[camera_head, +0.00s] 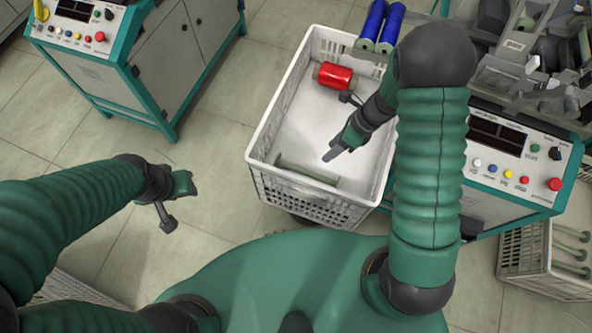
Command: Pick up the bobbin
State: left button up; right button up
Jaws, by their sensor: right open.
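A bobbin wound with red thread (335,76) lies on its side near the back of the white crate (262,128). A bare grey-green bobbin (306,172) lies along the crate's near wall. My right gripper (334,153) reaches down inside the crate, open, with nothing seen between its fingers. It is above and to the right of the bare bobbin and nearer to me than the red one; I cannot tell its exact height. My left gripper (184,184) hangs over the floor left of the crate, and its finger opening does not show clearly.
A control machine (520,160) stands right of the crate, another machine (85,35) at the upper left. A second crate (530,272) with several bare bobbins is at the right edge. Floor left of the crate is clear.

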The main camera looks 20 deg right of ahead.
jog(key=b, duration=0.3)
send_near(308, 171)
notch_tip(308, 171, down, 3)
jog(key=shift+s+a, duration=0.1)
jog(key=shift+a+f+b, duration=0.35)
jog(key=shift+a+f, duration=0.1)
jog(key=shift+a, duration=0.15)
jog(key=shift+a+f+b, duration=0.3)
jog(key=shift+a+f, duration=0.15)
jog(key=shift+a, duration=0.2)
jog(key=b+x, duration=0.1)
jog(key=x, duration=0.1)
jog(key=b+x, duration=0.1)
jog(key=x, duration=0.1)
jog(key=shift+w+d+f, duration=0.2)
jog(key=shift+f, duration=0.15)
jog(key=shift+c, duration=0.4)
jog(key=shift+a+r, duration=0.15)
jog(key=shift+r, duration=0.05)
jog(key=c, duration=0.7)
grip_shut()
pick_arm(q)
notch_tip(308, 171, down, 6)
jog(key=d, duration=0.1)
jog(key=shift+s+d, duration=0.2)
